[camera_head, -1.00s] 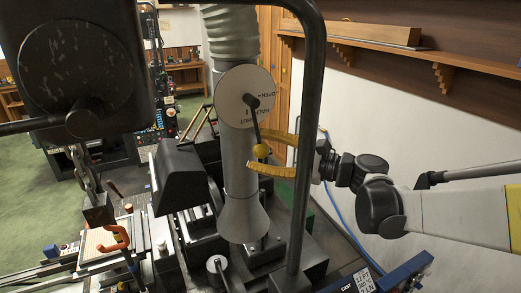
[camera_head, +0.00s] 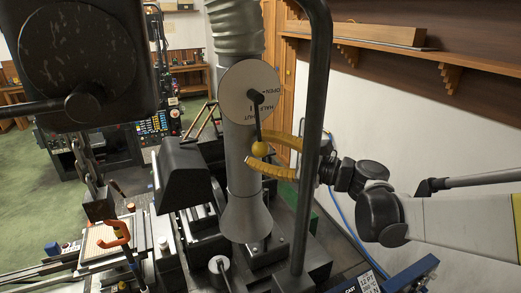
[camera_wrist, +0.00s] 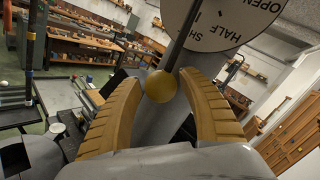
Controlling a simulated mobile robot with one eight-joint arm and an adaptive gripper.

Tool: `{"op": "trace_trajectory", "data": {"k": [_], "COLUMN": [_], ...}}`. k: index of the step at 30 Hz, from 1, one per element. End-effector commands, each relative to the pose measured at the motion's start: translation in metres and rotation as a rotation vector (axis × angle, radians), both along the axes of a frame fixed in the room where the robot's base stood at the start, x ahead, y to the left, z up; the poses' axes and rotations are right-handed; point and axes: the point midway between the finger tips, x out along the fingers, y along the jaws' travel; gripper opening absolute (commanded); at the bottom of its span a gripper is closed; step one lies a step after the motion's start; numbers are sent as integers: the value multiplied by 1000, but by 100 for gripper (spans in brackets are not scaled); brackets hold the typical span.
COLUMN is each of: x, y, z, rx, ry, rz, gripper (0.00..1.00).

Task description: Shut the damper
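The damper dial (camera_head: 249,90) is a pale disc on the vertical grey pipe (camera_head: 240,180), lettered OPEN, HALF and SHUT. The dial also shows in the wrist view (camera_wrist: 225,25), where its lever runs beside the first letters of SHUT. The dark lever hangs almost straight down and ends in a yellow ball knob (camera_head: 259,149). My gripper (camera_head: 247,149) has curved yellow fingers, one above and one below the knob in the head view. In the wrist view the knob (camera_wrist: 161,86) sits between the parted fingertips. I cannot tell whether either finger touches it.
A dark vertical bar (camera_head: 308,150) stands in front of my wrist in the head view. A large dark machine housing (camera_head: 80,60) fills the upper left. A wooden shelf (camera_head: 400,45) runs along the right wall. Machinery crowds the pipe's base.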

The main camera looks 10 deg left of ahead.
Motion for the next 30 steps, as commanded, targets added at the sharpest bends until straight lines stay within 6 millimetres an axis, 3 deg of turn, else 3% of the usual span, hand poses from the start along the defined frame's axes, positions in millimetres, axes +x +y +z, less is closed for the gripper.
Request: {"op": "trace_trajectory", "data": {"k": [13, 24, 30], "x": [-2, -25, -33], "y": [-9, -83, -109], "z": [0, -5, -7], "rx": [1, 0, 0], "ry": [0, 0, 0], "rz": [-2, -5, -2], "gripper": [58, 58, 58]}}
